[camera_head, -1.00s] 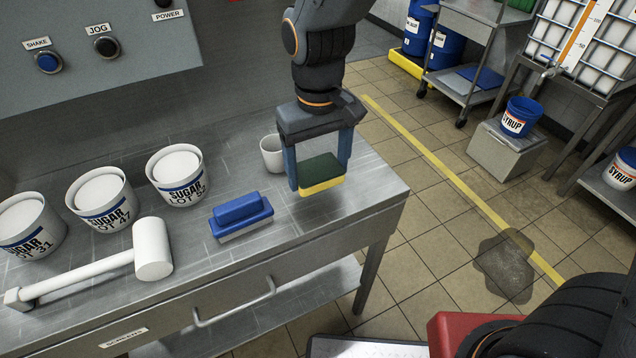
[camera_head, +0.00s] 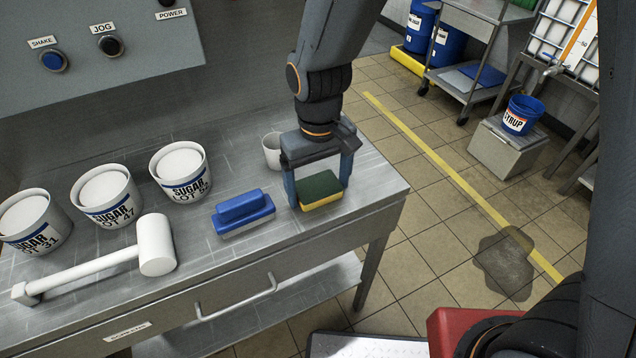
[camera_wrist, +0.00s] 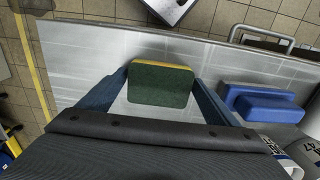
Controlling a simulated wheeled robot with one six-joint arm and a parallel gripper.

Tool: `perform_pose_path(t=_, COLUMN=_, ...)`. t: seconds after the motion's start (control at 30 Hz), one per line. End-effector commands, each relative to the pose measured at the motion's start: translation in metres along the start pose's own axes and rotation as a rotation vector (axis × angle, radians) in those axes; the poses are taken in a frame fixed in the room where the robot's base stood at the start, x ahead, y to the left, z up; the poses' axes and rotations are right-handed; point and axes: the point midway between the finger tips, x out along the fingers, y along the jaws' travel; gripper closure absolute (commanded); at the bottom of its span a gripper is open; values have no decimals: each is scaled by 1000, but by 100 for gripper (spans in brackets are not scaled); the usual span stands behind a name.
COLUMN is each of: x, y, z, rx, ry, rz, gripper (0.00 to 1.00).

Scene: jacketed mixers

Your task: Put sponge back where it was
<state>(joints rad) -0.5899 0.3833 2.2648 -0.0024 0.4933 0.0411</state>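The sponge (camera_head: 320,188), dark green on top and yellow below, is between the two fingers of my gripper (camera_head: 319,180) near the right end of the steel table (camera_head: 225,262). My gripper is shut on it. In the wrist view the sponge (camera_wrist: 160,86) sits between the fingertips (camera_wrist: 163,82), green face toward the camera. The sponge is level and very low over the tabletop; I cannot tell whether it touches.
A blue brush-like block (camera_head: 242,213) lies just left of the sponge. A pale cup (camera_head: 271,150) stands behind my gripper. A white mallet (camera_head: 155,245) and several sugar tubs (camera_head: 181,172) stand further left. The table's right edge is close; bare tabletop lies in front.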

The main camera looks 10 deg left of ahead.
Motion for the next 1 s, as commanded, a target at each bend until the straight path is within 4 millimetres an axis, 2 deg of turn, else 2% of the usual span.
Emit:
perform_pose_path(t=0.33, x=-1, y=0, z=0, rx=0, ry=1, rz=0, gripper=8)
perform_pose_path(t=0.47, x=-9, y=0, z=-1, rx=0, ry=2, rz=0, gripper=8)
perform_pose_path(t=0.63, x=-32, y=0, z=-2, rx=0, ry=5, rz=0, gripper=8)
perform_pose_path(t=1.0, x=-100, y=0, z=-1, rx=0, ry=4, rz=0, gripper=8)
